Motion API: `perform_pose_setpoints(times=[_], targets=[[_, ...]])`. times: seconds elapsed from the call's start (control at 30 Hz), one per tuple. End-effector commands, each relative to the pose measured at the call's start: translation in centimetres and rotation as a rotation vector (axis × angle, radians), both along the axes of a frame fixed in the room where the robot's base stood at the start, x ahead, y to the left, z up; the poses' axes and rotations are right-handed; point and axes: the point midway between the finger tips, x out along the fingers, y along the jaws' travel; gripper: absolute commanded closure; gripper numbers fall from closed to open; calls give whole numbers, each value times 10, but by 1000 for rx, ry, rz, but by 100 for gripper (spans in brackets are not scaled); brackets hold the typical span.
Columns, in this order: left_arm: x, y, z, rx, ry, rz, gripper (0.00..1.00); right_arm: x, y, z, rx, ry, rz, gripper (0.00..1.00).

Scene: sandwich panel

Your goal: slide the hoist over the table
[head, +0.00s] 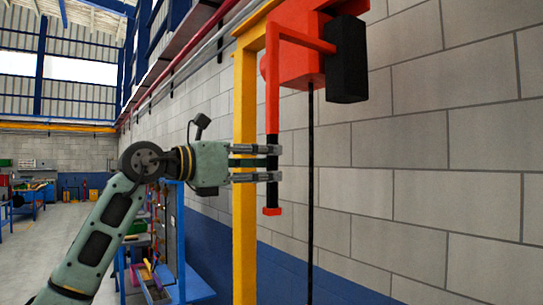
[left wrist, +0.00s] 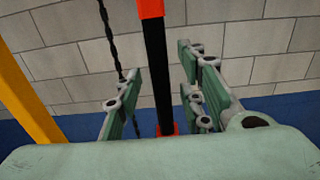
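The hoist (head: 296,62) is a red body with a black box on its right, hung from a yellow frame (head: 245,150). A red arm drops from it to an upright handle with a black grip (head: 272,160) and a red end. My left gripper (head: 276,162) is level with the black grip, its fingers reaching around it. In the left wrist view the black grip (left wrist: 158,75) stands between the open fingers, with gaps on both sides. A dark chain (head: 311,190) hangs beside the handle. My right gripper is out of view. The table under the hoist cannot be made out.
A grey block wall (head: 440,150) with a blue lower band stands close behind the hoist. The yellow post is just left of the handle. A blue rack (head: 170,240) stands behind my left arm, and a blue workbench (head: 35,195) is far left.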

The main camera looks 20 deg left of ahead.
Motion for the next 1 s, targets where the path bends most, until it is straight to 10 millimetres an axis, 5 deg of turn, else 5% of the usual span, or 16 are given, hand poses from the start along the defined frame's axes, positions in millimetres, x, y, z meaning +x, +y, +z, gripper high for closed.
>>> perform_pose_setpoints(times=[0.47, 0.9, 1.0], targets=[[17, -13, 0, 0, 0, 0, 64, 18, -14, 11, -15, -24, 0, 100], [17, -13, 0, 0, 0, 0, 100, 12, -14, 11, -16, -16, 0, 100], [17, -13, 0, -1, -1, 0, 100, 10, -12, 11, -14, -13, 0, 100]])
